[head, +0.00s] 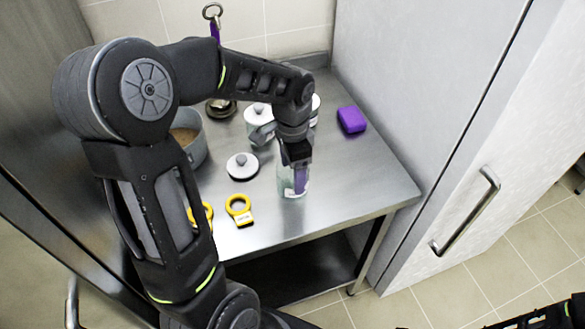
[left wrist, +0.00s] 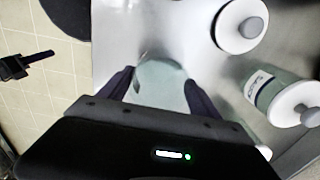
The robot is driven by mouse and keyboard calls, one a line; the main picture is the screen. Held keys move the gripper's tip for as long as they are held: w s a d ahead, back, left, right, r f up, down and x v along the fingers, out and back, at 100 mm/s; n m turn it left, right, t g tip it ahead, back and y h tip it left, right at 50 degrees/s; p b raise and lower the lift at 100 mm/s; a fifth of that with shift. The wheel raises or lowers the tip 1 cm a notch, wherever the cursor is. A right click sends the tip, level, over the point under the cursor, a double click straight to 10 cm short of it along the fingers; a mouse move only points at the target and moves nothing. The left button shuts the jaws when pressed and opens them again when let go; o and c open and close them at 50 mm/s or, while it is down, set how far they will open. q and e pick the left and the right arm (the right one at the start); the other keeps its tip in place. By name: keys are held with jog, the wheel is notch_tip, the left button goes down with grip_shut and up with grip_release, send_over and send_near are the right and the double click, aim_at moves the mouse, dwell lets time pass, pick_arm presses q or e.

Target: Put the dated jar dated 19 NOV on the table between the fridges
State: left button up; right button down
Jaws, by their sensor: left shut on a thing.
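My left gripper (head: 295,164) is shut on a pale green glass jar (head: 286,186), near the front right of the metal table (head: 340,190) between the fridges. The jar looks upright, at or just above the tabletop; I cannot tell if it touches. In the left wrist view the jar (left wrist: 161,84) sits between both fingers, with no white lid visible on it. No date on it is readable. Another jar (left wrist: 266,90) with a white lid and unreadable label stands to the right there. In the head view, white-lidded jars (head: 257,111) stand behind my gripper, partly hidden.
A loose white lid (head: 242,167), a yellow ring-shaped item (head: 239,208) and a second one (head: 205,213) lie left of the held jar. A pot (head: 193,139) stands at the left, a purple block (head: 351,120) at the back right. The table's front right is clear.

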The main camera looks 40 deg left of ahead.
pick_arm(q)
jog(key=o, duration=1.9)
notch_tip(320, 180, up, 12)
jog(key=shift+r+b, duration=0.1)
jog(key=shift+b, duration=0.25)
